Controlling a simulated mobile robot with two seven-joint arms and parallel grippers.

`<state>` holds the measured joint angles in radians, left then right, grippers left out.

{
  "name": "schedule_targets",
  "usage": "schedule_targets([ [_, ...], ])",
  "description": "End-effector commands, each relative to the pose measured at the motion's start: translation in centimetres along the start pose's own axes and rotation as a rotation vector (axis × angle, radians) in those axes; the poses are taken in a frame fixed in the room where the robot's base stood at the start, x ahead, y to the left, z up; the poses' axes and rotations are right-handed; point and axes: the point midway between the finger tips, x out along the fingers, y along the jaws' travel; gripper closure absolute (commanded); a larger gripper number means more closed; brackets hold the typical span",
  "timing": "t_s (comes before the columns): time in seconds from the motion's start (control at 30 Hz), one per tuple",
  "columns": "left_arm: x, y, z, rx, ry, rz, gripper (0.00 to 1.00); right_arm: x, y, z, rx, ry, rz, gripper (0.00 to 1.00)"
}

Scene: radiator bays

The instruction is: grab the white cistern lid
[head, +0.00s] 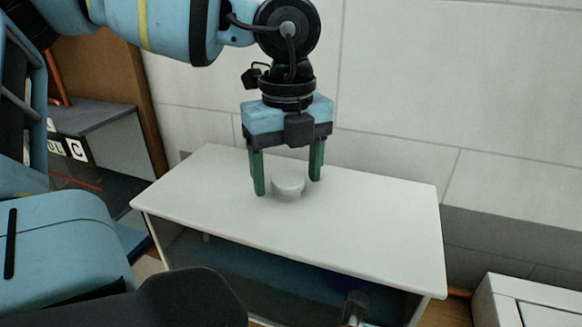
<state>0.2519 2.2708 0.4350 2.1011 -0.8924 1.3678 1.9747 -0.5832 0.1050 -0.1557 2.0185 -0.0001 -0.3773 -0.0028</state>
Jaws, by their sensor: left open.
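The white cistern lid (370,225) is a broad flat panel with a round whitish knob (289,188) standing up from its top. It lies on a dark open-fronted box. My left gripper (288,184) points down over the lid, its two green fingers apart on either side of the knob. The fingertips are at about the knob's height; whether they touch the knob or the lid cannot be told. My right gripper is not in view.
A tiled wall (480,90) stands close behind the lid. A grey box with letter tiles (120,140) is at the left. A white panelled unit (520,303) is at the lower right. Under the lid is a dark cavity (270,270) with a fitting inside.

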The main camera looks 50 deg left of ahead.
Motion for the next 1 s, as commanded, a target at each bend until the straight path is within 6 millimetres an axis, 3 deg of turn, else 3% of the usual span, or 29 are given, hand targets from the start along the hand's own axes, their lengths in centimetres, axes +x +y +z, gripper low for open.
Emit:
schedule_targets([
  [0.17,-0.12,-0.01,-0.01,0.0,-0.001,-0.003,0.3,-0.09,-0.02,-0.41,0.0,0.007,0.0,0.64],
  [0.7,-0.13,-0.01,0.01,-0.001,-0.001,-0.002,1.0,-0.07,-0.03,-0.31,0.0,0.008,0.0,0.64],
  [1.0,-0.22,-0.03,0.02,-0.001,-0.002,-0.004,1.0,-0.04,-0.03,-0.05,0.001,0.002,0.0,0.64],
])
